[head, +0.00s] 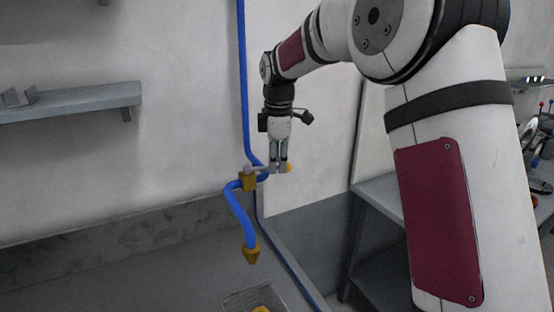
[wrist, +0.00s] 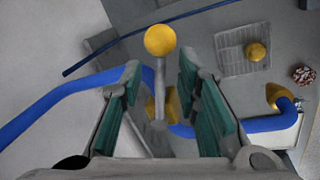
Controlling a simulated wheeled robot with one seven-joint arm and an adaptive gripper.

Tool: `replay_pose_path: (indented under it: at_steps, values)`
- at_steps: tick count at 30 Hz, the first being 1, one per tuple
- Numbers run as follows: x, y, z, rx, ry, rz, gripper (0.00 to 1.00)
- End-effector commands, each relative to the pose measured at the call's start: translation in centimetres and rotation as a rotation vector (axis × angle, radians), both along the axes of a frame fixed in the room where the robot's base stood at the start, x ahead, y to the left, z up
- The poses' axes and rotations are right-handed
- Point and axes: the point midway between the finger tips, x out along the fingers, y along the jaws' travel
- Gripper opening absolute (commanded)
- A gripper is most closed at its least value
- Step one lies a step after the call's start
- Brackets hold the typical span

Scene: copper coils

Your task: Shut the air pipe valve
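The air pipe valve (head: 248,181) is a yellow body on the blue pipe by the wall. Its grey lever (wrist: 159,85) ends in a yellow ball knob (head: 289,168); in the head view the lever sticks out roughly level to the right. My gripper (head: 279,169) points down over the lever near the knob. In the wrist view, the lever and knob (wrist: 160,40) lie between my two green-padded fingers, with a gap on both sides. The fingers are apart. The valve body (wrist: 163,108) shows partly, behind the lever.
The blue pipe (head: 242,80) runs down the wall, and a curved branch ends in a yellow nozzle (head: 251,254) above the grey bench. A mesh tray (wrist: 232,58) holds a yellow round piece. A wall shelf (head: 70,102) is at left; another table (head: 385,200) stands at right.

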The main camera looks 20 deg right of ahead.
Motion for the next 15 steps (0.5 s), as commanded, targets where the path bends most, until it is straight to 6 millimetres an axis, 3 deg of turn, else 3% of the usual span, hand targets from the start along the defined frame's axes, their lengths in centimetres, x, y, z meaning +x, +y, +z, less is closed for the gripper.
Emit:
replay_pose_path:
  at_steps: [10,14,15]
  values:
    - [0.06,-0.03,-0.42,0.0,0.0,-0.001,0.3]
    - [0.06,-0.03,-0.39,0.0,0.0,-0.001,0.03]
    - [0.08,-0.03,-0.38,0.0,-0.001,-0.001,0.0]
